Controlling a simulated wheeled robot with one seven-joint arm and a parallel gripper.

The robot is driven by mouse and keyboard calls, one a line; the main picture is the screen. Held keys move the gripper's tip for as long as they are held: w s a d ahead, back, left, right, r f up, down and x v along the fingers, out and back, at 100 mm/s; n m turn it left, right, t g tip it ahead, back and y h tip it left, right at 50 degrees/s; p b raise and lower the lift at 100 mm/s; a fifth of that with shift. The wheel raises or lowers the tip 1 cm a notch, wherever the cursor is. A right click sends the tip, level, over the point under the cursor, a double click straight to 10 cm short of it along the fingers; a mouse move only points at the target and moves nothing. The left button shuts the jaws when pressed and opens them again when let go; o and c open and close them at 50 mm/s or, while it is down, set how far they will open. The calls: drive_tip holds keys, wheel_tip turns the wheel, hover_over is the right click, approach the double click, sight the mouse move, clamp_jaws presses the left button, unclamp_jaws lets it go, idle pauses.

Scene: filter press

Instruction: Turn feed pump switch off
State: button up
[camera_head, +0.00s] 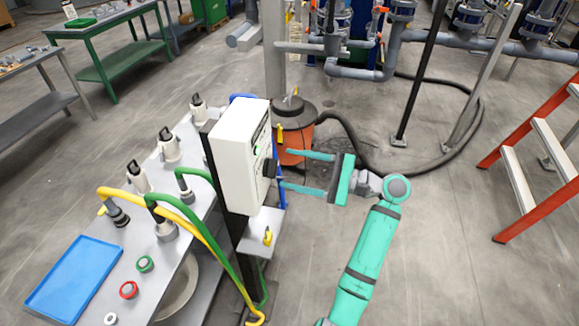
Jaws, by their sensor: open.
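A white control box (240,155) stands on a dark post at the right end of the grey bench. A black rotary switch knob (268,167) sits on its right-hand face, with a small green light (256,150) above it. The knob's exact angle is too small to tell. My gripper (283,170) is open, its two teal fingers pointing left toward that face. One fingertip is above the knob and one below it in the picture; I cannot tell whether they touch the box.
An orange drum (292,140) stands behind my gripper. A red ladder (540,150) is at the right. The floor right of my arm is clear.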

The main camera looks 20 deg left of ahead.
drive_tip(key=w+d, duration=0.2)
drive_tip(key=d, duration=0.8)
drive_tip(key=shift+w+d, duration=0.2)
idle(0.8)
idle(0.4)
drive_tip(key=w+d, duration=0.1)
drive_tip(key=d, duration=0.9)
drive_tip(key=shift+w+d, duration=0.35)
drive_tip(key=shift+w, duration=0.05)
drive_tip(key=shift+f, duration=0.1)
drive_tip(key=shift+c, duration=0.3)
